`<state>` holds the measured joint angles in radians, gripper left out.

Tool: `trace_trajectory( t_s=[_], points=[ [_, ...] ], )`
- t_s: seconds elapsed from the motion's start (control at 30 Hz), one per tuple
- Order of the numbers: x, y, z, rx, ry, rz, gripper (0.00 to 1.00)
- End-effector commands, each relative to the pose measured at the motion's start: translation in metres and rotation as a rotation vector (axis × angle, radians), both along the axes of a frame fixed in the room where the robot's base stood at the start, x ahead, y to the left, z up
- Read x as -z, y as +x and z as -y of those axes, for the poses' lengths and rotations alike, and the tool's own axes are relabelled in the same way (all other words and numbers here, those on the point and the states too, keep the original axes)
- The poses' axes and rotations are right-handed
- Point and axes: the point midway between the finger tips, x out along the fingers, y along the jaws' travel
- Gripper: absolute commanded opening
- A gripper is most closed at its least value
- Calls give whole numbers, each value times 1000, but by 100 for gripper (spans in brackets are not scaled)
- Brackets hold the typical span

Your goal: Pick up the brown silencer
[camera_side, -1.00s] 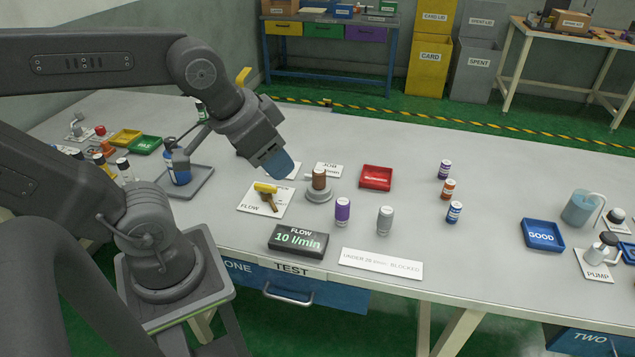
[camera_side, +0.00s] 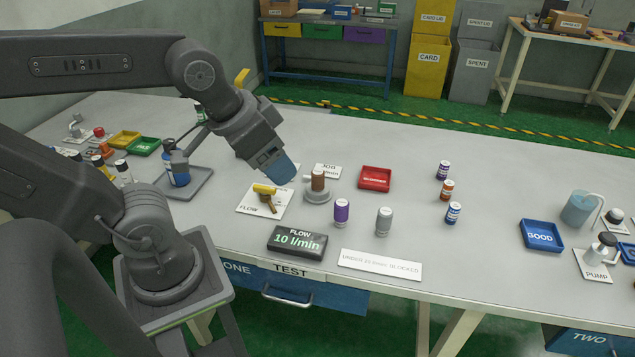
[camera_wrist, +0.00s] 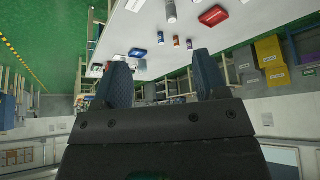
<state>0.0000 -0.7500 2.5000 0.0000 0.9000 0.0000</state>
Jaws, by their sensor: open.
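The brown silencer (camera_side: 318,179) is a short brown cylinder standing upright on a round grey base on the bench, in the side view. I cannot make it out in the wrist view. My gripper (camera_side: 283,171) has blue fingers and is tilted down to the right. It is to the left of the silencer and above the bench, apart from it. In the wrist view the two fingers of my gripper (camera_wrist: 163,72) stand apart with nothing between them.
A yellow-handled valve on a FLOW card (camera_side: 252,207) lies left of the silencer.

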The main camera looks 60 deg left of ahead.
Motion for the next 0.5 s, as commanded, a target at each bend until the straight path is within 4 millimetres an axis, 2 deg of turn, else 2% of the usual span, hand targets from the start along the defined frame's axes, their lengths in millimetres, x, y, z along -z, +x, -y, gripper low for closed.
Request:
trace_trajectory(
  t_s=[0.27, 0.37, 0.5],
  points=[
    [-1, 3, -1, 8, 9, -5, 67],
    [-2, 14, -7, 49, 47, -30, 67],
    [-1, 49, -26, 185, 152, -107, 67]
  ],
)
